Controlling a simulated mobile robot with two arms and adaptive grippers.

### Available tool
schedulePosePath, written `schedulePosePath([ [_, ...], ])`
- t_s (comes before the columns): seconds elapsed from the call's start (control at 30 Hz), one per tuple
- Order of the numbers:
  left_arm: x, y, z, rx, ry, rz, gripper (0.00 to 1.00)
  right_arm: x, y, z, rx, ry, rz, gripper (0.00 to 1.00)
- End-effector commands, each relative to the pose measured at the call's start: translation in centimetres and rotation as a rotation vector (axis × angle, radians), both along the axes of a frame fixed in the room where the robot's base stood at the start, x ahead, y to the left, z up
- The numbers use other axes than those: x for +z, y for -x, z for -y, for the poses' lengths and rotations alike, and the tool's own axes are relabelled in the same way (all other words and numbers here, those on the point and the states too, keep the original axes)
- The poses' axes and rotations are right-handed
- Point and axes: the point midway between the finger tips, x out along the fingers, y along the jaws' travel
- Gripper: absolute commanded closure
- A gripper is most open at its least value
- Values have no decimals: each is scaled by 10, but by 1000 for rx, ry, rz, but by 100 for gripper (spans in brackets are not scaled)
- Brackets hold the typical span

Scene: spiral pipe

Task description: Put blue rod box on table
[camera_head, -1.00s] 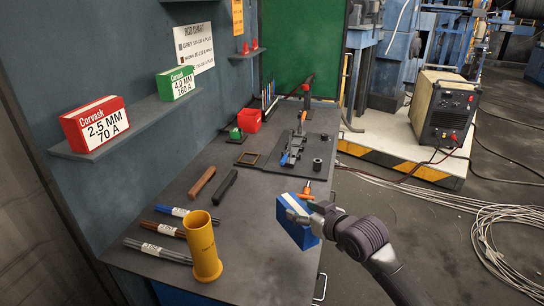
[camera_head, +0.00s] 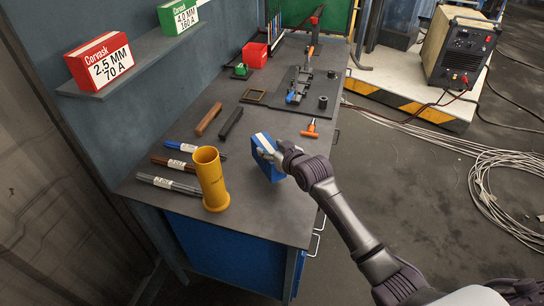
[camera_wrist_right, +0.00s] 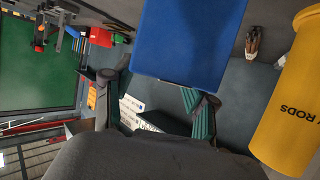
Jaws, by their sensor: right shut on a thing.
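The blue rod box (camera_head: 264,159) has a white band along its top and stands tilted over the table (camera_head: 256,221), right of the yellow rod tube. My right gripper (camera_head: 281,156) is shut on its right side, with the arm reaching in from the lower right. I cannot tell whether the box's lower edge touches the tabletop. In the right wrist view, the blue box (camera_wrist_right: 190,40) fills the upper middle, between the gripper's fingers (camera_wrist_right: 155,100). My left gripper is not in view.
The yellow rod tube (camera_head: 210,180) stands close left of the box. Labelled rod bundles (camera_head: 168,184) and two bars (camera_head: 208,119) lie farther left. An orange-handled tool (camera_head: 311,129) lies behind, near the table's right edge. Bare tabletop lies in front of the box.

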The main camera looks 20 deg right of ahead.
Motion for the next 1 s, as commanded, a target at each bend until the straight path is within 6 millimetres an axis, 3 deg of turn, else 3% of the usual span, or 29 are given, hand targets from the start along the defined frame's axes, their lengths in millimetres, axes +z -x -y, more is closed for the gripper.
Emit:
schedulePosePath([
  [0.07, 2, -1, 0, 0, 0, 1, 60, 0, -2, -1, 0, -1, 9, 100],
  [0.33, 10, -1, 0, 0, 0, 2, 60, -32, -2, 0, -1, -2, 9, 100],
  [0.73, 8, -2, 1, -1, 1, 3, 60, -38, -2, 0, 0, -1, 11, 100],
  [0.77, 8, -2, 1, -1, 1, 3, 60, -42, 0, 0, 0, 1, 1, 40],
  [0.9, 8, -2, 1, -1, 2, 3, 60, -42, 0, 0, 0, 1, 0, 18],
  [1.0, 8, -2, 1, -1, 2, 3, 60, -42, 0, 0, 0, 1, 0, 18],
])
